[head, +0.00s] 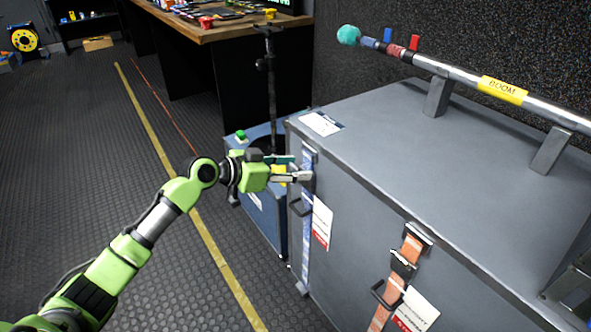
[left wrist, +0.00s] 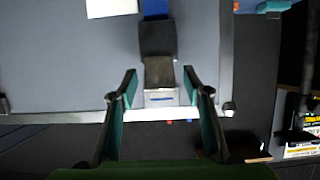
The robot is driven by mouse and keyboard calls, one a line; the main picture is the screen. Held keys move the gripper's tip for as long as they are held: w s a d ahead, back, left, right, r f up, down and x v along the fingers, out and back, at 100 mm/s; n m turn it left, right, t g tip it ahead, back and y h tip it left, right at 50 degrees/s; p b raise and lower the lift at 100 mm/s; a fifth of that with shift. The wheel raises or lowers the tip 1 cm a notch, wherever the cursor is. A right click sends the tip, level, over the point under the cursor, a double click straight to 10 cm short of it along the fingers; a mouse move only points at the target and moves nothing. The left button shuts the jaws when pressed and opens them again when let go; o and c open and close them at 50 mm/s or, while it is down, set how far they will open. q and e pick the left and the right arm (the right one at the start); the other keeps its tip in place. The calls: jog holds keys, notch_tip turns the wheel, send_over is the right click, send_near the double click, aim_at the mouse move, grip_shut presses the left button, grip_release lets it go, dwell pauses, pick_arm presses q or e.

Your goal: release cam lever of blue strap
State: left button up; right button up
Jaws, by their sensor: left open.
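The blue strap (head: 306,258) runs down the left end of the grey case's (head: 450,170) front face. Its dark cam buckle sits near the top edge, partly hidden behind my gripper in the head view. In the left wrist view the blue webbing (left wrist: 155,9) shows at the top, with the dark buckle and lever (left wrist: 158,42) below it. My left gripper (head: 301,172) is open at the upper end of the strap. In the left wrist view its fingers (left wrist: 158,78) stand on either side of the buckle's lower part; contact cannot be told. My right gripper is not in view.
An orange strap (head: 411,247) with its own buckle is to the right on the same case. A boom pole (head: 460,75) lies on brackets on top. A smaller blue case (head: 262,205) with a black stand stands behind left. The floor at left is clear.

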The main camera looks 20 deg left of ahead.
pick_arm(q)
jog(key=shift+w+d+f, duration=0.15)
jog(key=shift+w+d, duration=0.1)
jog(key=c, duration=1.1)
jog(key=shift+r+p, duration=0.3)
jog(key=shift+p, duration=0.3)
jog(key=shift+r+p, duration=0.15)
jog(key=shift+p, duration=0.4)
jog(key=p, duration=0.1)
jog(key=g+y+p, duration=0.1)
jog(key=shift+w+d+f+p, duration=0.1)
jog(key=shift+w+f+p, duration=0.15)
jog(key=shift+p, duration=0.15)
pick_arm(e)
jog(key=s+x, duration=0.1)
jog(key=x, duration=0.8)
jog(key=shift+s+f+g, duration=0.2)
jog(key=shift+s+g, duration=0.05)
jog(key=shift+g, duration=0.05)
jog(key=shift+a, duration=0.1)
pick_arm(q)
jog(key=o, duration=1.1)
jog(key=shift+s, duration=0.1)
